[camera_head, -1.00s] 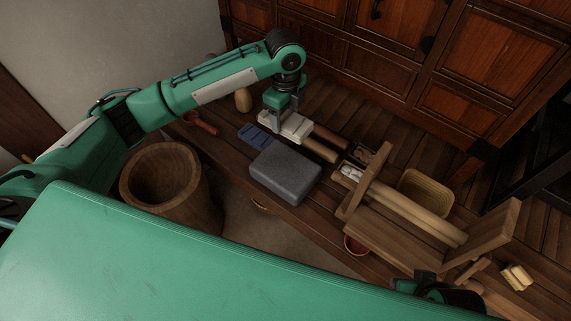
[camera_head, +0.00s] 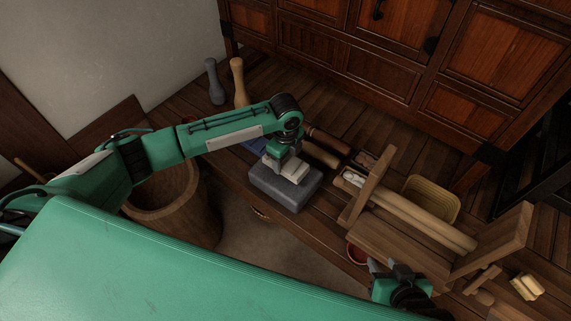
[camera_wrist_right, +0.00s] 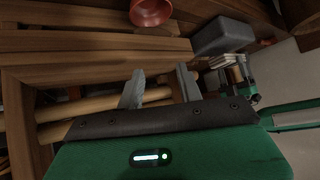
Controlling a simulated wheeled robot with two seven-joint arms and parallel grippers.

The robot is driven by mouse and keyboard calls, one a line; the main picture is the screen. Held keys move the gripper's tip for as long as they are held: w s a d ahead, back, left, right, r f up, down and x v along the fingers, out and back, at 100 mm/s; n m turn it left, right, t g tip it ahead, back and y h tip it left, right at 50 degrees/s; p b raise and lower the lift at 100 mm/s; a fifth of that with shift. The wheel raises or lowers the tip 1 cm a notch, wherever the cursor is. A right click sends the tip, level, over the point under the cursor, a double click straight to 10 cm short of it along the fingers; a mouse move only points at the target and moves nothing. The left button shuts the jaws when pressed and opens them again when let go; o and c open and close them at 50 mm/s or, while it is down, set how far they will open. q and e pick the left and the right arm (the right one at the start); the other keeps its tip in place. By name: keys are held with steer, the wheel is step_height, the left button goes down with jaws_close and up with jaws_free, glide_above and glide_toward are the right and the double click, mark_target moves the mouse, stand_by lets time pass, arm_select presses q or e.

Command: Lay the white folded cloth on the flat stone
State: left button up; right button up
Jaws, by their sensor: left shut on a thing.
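The white folded cloth (camera_head: 287,167) is held by my left gripper (camera_head: 281,158) over the flat stone. The flat stone (camera_head: 278,190) is a dark grey block on the wooden boards, below the cloth. In the right wrist view the stone (camera_wrist_right: 222,36) and the cloth (camera_wrist_right: 222,61) lie close together at the upper right. I cannot tell whether they touch. My left fingers are partly hidden by the wrist. My right gripper (camera_head: 377,268) is at the lower right, away from the stone; in its wrist view its two fingers (camera_wrist_right: 159,75) stand apart with nothing between them.
A wooden frame (camera_head: 405,240) with pale rollers is right of the stone. A yellow basket (camera_head: 432,197) stands behind it, and a red bowl (camera_head: 357,254) beside it. A wooden tub (camera_head: 190,215) is at left. Dark and pale rolling pins (camera_head: 326,141) lie behind the stone.

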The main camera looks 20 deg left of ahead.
mark_target(286, 161)
arm_select(q)
steer(key=shift+f, duration=1.4)
arm_select(e)
steer(key=shift+w+a+t, duration=0.25)
steer(key=shift+a+t, duration=0.15)
steer(key=shift+a, duration=0.2)
arm_select(q)
steer(key=shift+f, duration=0.15)
steer(key=o, duration=1)
